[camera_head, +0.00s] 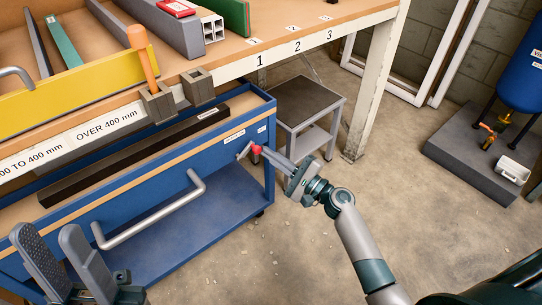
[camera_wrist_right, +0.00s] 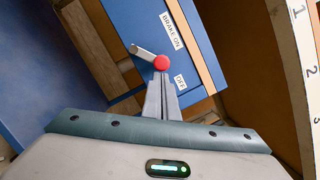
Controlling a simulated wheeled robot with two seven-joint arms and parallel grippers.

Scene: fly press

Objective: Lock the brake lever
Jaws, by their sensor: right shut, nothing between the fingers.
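The brake lever is a short grey rod (camera_head: 244,150) with a red ball knob (camera_head: 256,149) on the blue trolley's right end. In the right wrist view, the red knob (camera_wrist_right: 162,62) appears beside the gap between the "BRAKE ON" label (camera_wrist_right: 172,30) and the "OFF" label (camera_wrist_right: 180,82). The rod runs left from it. My right gripper (camera_head: 268,153) is shut and empty, with its fingertips (camera_wrist_right: 162,78) right at the knob; I cannot tell whether they touch it. My left gripper (camera_head: 46,240) is open and empty at the lower left, far from the lever.
The blue trolley (camera_head: 225,195) has a grey handle (camera_head: 155,215) on its front. A wooden bench (camera_head: 275,45) stands behind it, with a small grey step table (camera_head: 305,95) beneath. A blue tank (camera_head: 520,65) stands on a plinth at right.

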